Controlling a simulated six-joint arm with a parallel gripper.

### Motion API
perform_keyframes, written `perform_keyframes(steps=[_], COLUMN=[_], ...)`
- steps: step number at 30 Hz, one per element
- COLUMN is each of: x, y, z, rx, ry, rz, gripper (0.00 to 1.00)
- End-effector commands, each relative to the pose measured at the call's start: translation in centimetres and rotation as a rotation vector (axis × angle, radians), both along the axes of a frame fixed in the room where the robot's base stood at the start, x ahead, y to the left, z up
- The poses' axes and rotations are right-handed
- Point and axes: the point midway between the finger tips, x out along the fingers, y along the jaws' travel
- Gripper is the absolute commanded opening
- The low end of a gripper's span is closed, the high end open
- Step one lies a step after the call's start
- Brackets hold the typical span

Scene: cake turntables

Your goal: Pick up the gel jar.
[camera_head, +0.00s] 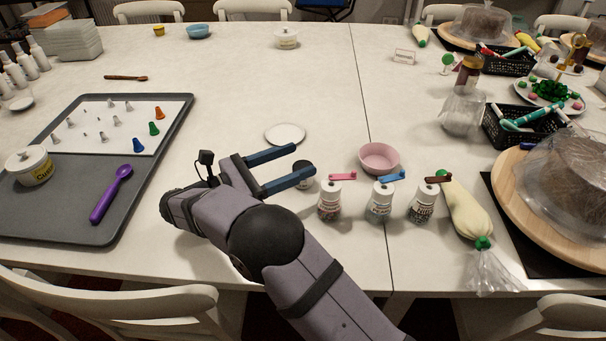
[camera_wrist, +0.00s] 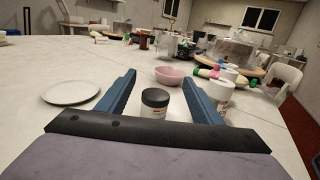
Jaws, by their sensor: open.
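The gel jar (camera_wrist: 155,102) is a small jar with a dark lid and a pale label, upright on the white table. In the head view the jar (camera_head: 303,170) is partly hidden behind the nearer finger. My gripper (camera_head: 290,164) is open, its fingers low over the table. I cannot tell whether a finger touches the jar.
A white plate (camera_head: 285,133) lies beyond my gripper and a pink bowl (camera_head: 379,157) stands to the right. A grey tray (camera_head: 60,212) lies at left.

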Motion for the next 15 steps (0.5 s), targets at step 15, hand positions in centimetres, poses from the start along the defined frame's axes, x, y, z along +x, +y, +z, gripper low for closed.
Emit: perform_keyframes(steps=[15], x=[0.9], y=[-1.4], z=[-2.9], rx=[0.0], ry=[0.0], rz=[-0.002], gripper=[0.6])
